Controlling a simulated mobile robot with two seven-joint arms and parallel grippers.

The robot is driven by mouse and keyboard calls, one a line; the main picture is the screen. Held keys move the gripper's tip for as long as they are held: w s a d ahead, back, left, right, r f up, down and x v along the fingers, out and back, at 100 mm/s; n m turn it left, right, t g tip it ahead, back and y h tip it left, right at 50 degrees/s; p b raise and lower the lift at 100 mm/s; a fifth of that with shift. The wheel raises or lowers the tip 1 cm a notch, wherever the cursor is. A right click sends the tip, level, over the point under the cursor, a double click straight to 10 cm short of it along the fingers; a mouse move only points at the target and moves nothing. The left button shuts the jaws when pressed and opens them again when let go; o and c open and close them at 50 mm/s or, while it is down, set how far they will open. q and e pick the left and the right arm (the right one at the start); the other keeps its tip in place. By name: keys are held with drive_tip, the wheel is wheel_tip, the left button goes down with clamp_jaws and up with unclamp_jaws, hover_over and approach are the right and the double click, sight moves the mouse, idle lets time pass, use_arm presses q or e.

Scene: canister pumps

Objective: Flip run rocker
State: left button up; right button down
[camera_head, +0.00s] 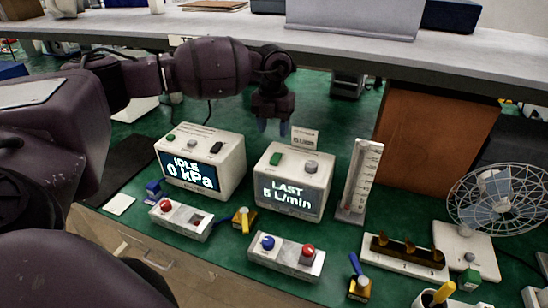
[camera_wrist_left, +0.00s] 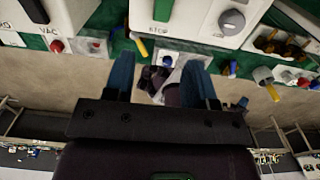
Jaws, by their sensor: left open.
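The white pump unit (camera_head: 292,182) reads "LAST 5 L/min" and has a green rocker (camera_head: 276,158) and a grey knob (camera_head: 311,166) on top. In the left wrist view the green rocker (camera_wrist_left: 163,8) and grey knob (camera_wrist_left: 232,21) show at the top edge. A second white unit (camera_head: 203,162) reads "IDLE 0 kPa" and has a dark rocker (camera_head: 216,147) on top. I cannot read which rocker is marked run. My left gripper (camera_head: 273,128) is open and empty, above and behind the "LAST" unit, touching nothing. My right gripper is not in view.
A small sign (camera_head: 304,138) stands behind the "LAST" unit. A clear flow tube (camera_head: 360,181) stands right of it. Two switch boxes (camera_head: 181,219) (camera_head: 286,256) lie in front. A fan (camera_head: 494,200) is at the right. A raised shelf (camera_head: 250,27) runs behind.

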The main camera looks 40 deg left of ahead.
sight(274, 161)
use_arm(q)
wheel_tip(274, 161, down, 10)
drive_tip(key=shift+w+f, duration=0.1)
drive_tip(key=shift+f, duration=0.15)
idle(0.4)
